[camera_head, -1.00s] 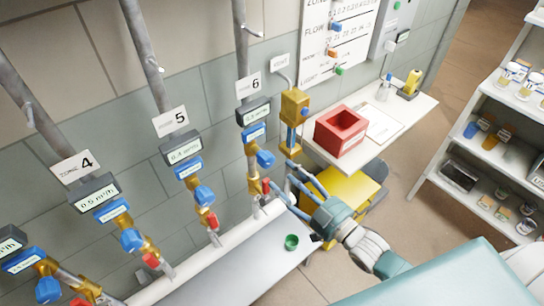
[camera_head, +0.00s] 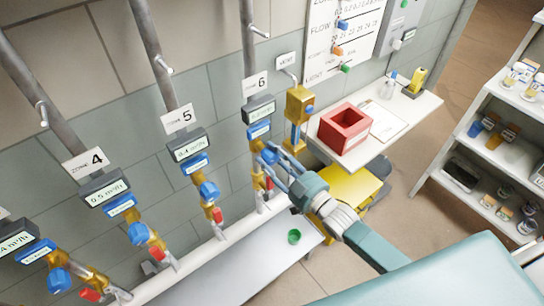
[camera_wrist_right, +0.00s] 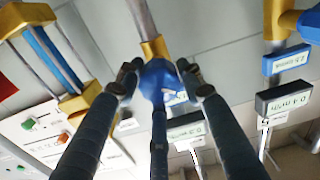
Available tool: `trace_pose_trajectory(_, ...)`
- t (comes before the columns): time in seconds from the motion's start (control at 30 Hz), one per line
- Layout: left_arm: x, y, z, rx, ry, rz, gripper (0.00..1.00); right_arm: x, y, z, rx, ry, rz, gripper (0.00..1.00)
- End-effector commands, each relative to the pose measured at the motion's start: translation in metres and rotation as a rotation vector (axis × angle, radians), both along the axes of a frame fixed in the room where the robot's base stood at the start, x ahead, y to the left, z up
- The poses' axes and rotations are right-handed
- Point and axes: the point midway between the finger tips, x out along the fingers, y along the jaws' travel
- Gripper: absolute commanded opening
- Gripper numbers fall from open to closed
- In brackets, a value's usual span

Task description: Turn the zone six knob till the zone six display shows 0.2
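The zone six knob is a blue knob (camera_wrist_right: 155,80) on a brass valve, below the sign marked 6 (camera_head: 255,84). My right gripper (camera_head: 274,158) has reached it from the right and partly hides it in the head view. In the right wrist view my right gripper (camera_wrist_right: 158,78) has fingers on both sides of the knob and one in front. They look spread, and firm contact cannot be made out. The zone six display (camera_head: 260,109) is a dark box above the knob; its number is too small to read. It also shows tilted in the wrist view (camera_wrist_right: 186,130). My left gripper is out of view.
The zone five display (camera_head: 188,146) reads about 0.4 and the zone four display (camera_head: 104,189) about 0.5. A red open box (camera_head: 344,130) stands on a white shelf right of the valve. A green cup (camera_head: 294,236) sits on the bench below.

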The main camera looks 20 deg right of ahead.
Motion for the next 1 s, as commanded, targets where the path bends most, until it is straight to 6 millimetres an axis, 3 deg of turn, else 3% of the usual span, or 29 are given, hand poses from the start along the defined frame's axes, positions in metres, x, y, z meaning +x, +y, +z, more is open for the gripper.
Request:
trace_pose_trajectory(0.03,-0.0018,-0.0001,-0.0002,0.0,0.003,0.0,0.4,-0.0002,0.0002,0.0004,0.0,-0.001,0.0,0.22)
trace_pose_trajectory(0.1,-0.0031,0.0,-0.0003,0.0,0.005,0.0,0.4,-0.0002,0.0003,0.0006,0.001,-0.002,0.0,0.09)
trace_pose_trajectory(0.33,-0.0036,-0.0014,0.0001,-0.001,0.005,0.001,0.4,0.0001,0.0003,0.0018,0.036,0.009,0.002,0.09)
trace_pose_trajectory(0.6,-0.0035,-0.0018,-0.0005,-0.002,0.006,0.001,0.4,0.0007,-0.0003,0.0025,0.304,0.104,0.002,0.09)
trace_pose_trajectory(0.87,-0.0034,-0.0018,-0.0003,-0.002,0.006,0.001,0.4,0.0012,-0.0008,0.0039,0.317,0.105,0.001,0.09)
trace_pose_trajectory(0.9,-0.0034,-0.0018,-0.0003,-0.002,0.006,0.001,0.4,0.0012,-0.0008,0.0041,0.317,0.105,0.001,0.39)
trace_pose_trajectory(1.0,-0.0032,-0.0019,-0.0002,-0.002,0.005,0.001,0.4,0.0011,-0.0008,0.0036,0.315,0.106,0.001,0.54)
